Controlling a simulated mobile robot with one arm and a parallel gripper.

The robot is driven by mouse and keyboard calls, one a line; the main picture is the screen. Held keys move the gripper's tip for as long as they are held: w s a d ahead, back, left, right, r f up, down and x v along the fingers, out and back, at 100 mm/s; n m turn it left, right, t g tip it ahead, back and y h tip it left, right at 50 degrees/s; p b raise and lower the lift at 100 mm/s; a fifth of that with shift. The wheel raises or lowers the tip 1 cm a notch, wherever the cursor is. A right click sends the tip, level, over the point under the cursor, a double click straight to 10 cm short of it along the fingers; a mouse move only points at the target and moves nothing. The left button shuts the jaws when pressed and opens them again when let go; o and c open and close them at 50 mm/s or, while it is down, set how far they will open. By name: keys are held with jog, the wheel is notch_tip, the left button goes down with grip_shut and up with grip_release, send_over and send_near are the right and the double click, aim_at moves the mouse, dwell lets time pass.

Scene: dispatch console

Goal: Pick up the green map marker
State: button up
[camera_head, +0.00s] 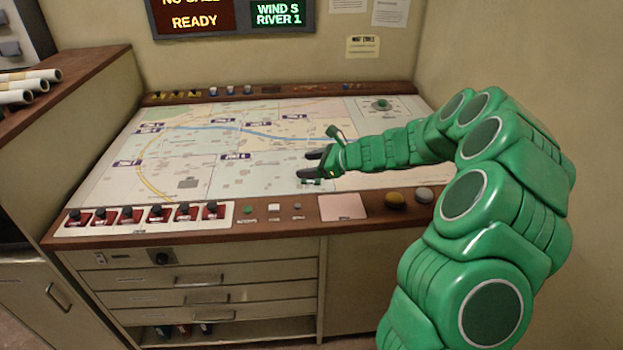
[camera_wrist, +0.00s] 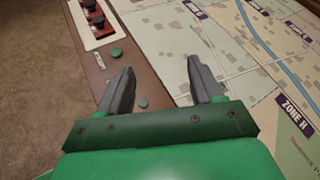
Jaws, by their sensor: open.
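A small green round piece, which looks like the green map marker (camera_head: 248,209), stands on the brown front ledge of the console, right of the red switches. It also shows in the wrist view (camera_wrist: 117,52), beyond the tip of the left finger and apart from it. My gripper (camera_head: 309,164) is open and empty above the map, behind and to the right of the marker. In the wrist view my gripper (camera_wrist: 162,66) has its two dark fingers apart, with map and ledge between them.
White (camera_head: 274,207) and grey (camera_head: 298,206) pieces sit on the ledge right of the green one. The map (camera_head: 205,160) is mostly flat and clear.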

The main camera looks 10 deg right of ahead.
aim_at(316, 180)
jog(key=w+d+f+m, duration=0.2)
jog(key=w+d+f+m+t+h, duration=0.1)
jog(key=w+d+f, duration=0.1)
jog(key=d+f, duration=0.1)
jog(key=w+d+f+m+t, duration=0.1)
jog(key=w+d+f+m, duration=0.1)
jog(key=d+f, duration=0.1)
jog(key=shift+d+f+m+h, duration=0.1)
jog(key=shift+d+m+h, duration=0.1)
jog(key=shift+m+h, duration=0.15)
jog(key=shift+x, duration=1.3)
jog(key=x, duration=0.3)
jog(key=shift+w+a, duration=0.25)
jog(key=shift+a, duration=0.15)
jog(key=shift+w+a+f, duration=0.2)
jog(key=shift+w+a, duration=0.2)
jog(key=shift+w, duration=0.1)
jog(key=shift+c, duration=0.4)
jog(key=c, duration=1.1)
jog(key=shift+o, duration=0.2)
jog(key=shift+r, duration=0.15)
